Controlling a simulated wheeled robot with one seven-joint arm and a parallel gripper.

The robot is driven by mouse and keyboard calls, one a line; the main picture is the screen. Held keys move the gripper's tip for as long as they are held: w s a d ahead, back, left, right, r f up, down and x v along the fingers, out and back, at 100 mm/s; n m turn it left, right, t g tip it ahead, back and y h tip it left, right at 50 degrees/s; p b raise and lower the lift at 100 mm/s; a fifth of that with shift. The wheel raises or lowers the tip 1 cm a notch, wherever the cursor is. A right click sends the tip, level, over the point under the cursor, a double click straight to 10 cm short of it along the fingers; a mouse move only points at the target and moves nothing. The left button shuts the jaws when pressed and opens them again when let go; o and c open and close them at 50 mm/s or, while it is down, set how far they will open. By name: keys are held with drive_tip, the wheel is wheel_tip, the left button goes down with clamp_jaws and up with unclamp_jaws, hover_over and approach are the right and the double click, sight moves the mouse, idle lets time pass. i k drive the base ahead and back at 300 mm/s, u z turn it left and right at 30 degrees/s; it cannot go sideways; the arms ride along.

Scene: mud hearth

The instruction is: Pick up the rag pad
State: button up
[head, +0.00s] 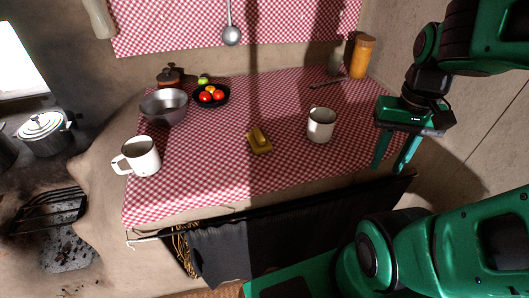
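The likely rag pad is a small mustard-yellow folded pad (259,141) with a raised strip on top. It lies on the red-and-white checked cloth (205,165), near the middle of the counter. My gripper (391,168) is at the right, by the counter's right edge, with its green fingers pointing down. The fingers are apart with nothing seen between them. The gripper is well to the right of the pad, with a white mug between them in the picture.
The white mug (321,125) stands right of the pad; another mug (137,156) stands at the left edge. A metal bowl (165,107), a black bowl of tomatoes (226,101) and an orange jar (362,57) stand farther back. A ladle (231,35) hangs above. Cloth around the pad is clear.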

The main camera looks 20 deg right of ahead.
sight(259, 141)
drive_tip(key=u, duration=0.15)
drive_tip(key=k, duration=0.1)
drive_tip(key=u, duration=1)
drive_tip(key=i, duration=0.5)
drive_tip(key=z, duration=0.75)
